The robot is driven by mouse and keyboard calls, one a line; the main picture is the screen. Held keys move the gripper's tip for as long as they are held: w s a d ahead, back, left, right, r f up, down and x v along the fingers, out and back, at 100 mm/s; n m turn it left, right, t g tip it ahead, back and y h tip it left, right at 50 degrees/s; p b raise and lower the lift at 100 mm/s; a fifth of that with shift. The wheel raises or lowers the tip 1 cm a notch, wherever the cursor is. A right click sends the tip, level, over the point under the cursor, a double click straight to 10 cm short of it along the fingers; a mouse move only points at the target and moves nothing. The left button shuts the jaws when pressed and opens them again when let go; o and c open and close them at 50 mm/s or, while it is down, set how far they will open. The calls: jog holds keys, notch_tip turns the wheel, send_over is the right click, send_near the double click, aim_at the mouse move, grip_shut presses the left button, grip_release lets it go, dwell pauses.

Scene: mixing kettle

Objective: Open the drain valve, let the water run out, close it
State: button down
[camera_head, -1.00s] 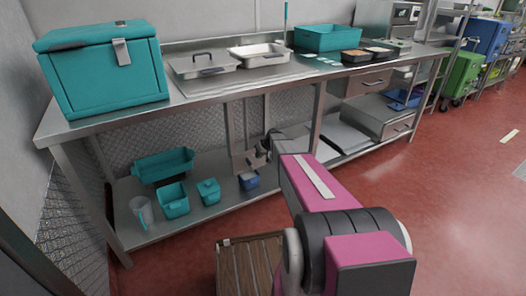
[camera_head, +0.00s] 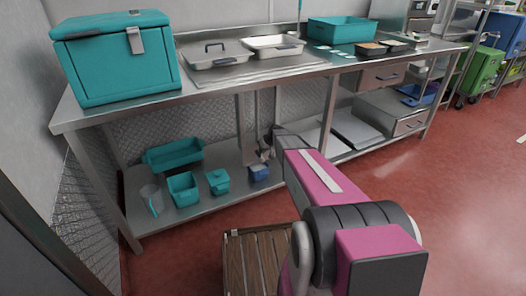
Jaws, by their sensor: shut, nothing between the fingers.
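My gripper (camera_head: 265,148) is at the end of my pink and grey arm, reaching under the steel table's top. It looks small and dark, and it is shut and empty. It is close to a vertical steel post or pipe (camera_head: 246,125) below the sink area. I cannot make out a drain valve; it may be hidden by my gripper or too small to tell. No kettle and no running water can be made out. A small blue container (camera_head: 259,172) stands on the lower shelf just below my gripper.
The steel table (camera_head: 215,88) holds a teal box (camera_head: 118,65), metal pans (camera_head: 217,55) and a teal tub (camera_head: 340,30). Teal bins (camera_head: 183,188) and a clear jug (camera_head: 151,199) stand on its lower shelf. A slatted wooden crate (camera_head: 258,255) is on the red floor, which is open at right.

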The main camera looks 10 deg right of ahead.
jog(key=shift+s+a+f+n+t+h, duration=0.15)
jog(key=shift+s+a+h, duration=0.1)
jog(key=shift+a+h, duration=0.35)
jog(key=shift+s+a+f+n+t+h, duration=0.1)
jog(key=shift+s+a+n+t+h, duration=0.1)
jog(key=shift+a+h, duration=0.35)
jog(key=s+a+f+h, duration=0.1)
jog(key=a+f+h, duration=0.1)
jog(key=a+f, duration=0.3)
jog(key=shift+s+t, duration=0.2)
jog(key=shift+t, duration=0.25)
jog(key=shift+f+n+h, duration=0.2)
jog(key=shift+n+h, duration=0.05)
